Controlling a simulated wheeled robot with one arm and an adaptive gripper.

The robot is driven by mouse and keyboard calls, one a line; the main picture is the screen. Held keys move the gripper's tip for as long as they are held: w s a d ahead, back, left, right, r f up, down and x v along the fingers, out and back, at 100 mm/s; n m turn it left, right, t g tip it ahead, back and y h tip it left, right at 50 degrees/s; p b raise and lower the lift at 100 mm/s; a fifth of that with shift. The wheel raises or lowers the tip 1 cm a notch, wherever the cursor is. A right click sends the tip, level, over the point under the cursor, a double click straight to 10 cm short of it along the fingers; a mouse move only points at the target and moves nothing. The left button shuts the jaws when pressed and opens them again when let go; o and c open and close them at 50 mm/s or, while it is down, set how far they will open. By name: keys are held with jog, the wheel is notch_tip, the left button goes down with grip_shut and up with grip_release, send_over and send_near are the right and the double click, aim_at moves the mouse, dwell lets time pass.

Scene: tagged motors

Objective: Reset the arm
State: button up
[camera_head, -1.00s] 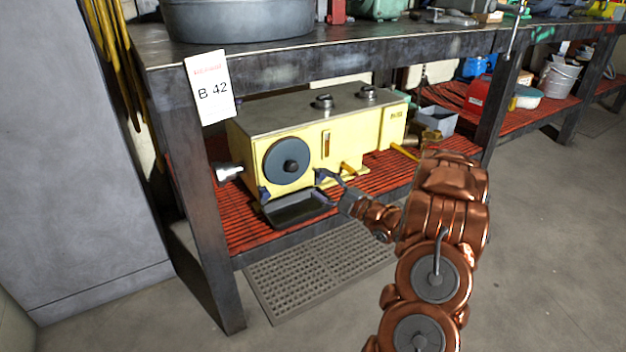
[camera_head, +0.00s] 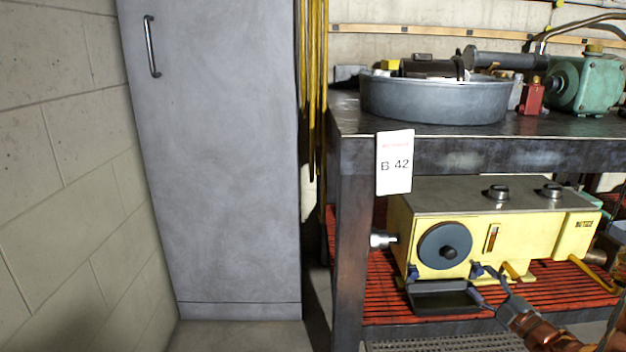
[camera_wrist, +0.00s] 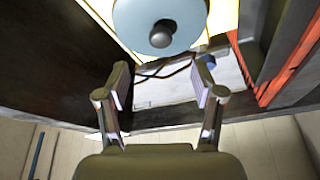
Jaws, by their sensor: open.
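My copper-coloured arm enters at the lower right of the head view, with my gripper (camera_head: 488,284) at its end in front of the yellow machine's lower left part. In the wrist view my gripper (camera_wrist: 160,90) has its two fingers spread apart with nothing held between them. Beyond the fingers are the machine's round disc with a dark knob (camera_wrist: 162,36) and a pale tray-like surface (camera_wrist: 170,88). In the head view the yellow machine (camera_head: 550,238) stands on the red slatted shelf, with a grey-blue disc (camera_head: 432,250) on its front and a dark tray (camera_head: 440,299) below it.
A dark metal bench (camera_head: 350,275) with a "B 42" tag (camera_head: 394,163) surrounds the shelf. A round grey tub (camera_head: 435,103), a red part (camera_head: 531,98) and a green motor (camera_head: 585,85) stand on top. A grey cabinet (camera_head: 220,170) is at left. Floor in front of it is clear.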

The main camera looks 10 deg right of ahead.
jog(key=w+a+r+m+g+h+p, duration=0.1)
jog(key=w+r+m+g+h+p, duration=0.15)
jog(key=r+p, duration=0.4)
jog(key=w+r+m+g+h+p, duration=0.2)
jog(key=r+g+h+p, duration=0.1)
jog(key=r+p, duration=0.3)
jog(key=s+a+r+m+g+h+p, duration=0.2)
jog(key=s+r+p, duration=0.15)
jog(key=r, duration=0.25)
jog(key=s+a+r+m+g+h+p, duration=0.1)
jog(key=s+a+r+m+g+p, duration=0.15)
jog(key=r+p, duration=0.35)
jog(key=s+a+r+m+g+y+p, duration=0.1)
jog(key=s+a+r+m+g+p, duration=0.1)
jog(key=s+a+r+p, duration=0.4)
jog(key=s+a+r+m+g+y+p, duration=0.1)
jog(key=s+a+r+m+g+p, duration=0.2)
jog(key=s, duration=1.5)
jog(key=s+a+r+m+g+y+p, duration=0.1)
jog(key=s+a+r+g+p, duration=0.4)
jog(key=s+a+r+p, duration=0.6)
jog(key=s+a+r+m, duration=0.1)
jog(key=a+r, duration=0.1)
jog(key=a, duration=0.4)
jog(key=shift+s+a+r+m+g, duration=0.3)
jog(key=shift+s+r+m, duration=0.05)
jog(key=shift+s+m, duration=0.05)
jog(key=shift+y, duration=0.25)
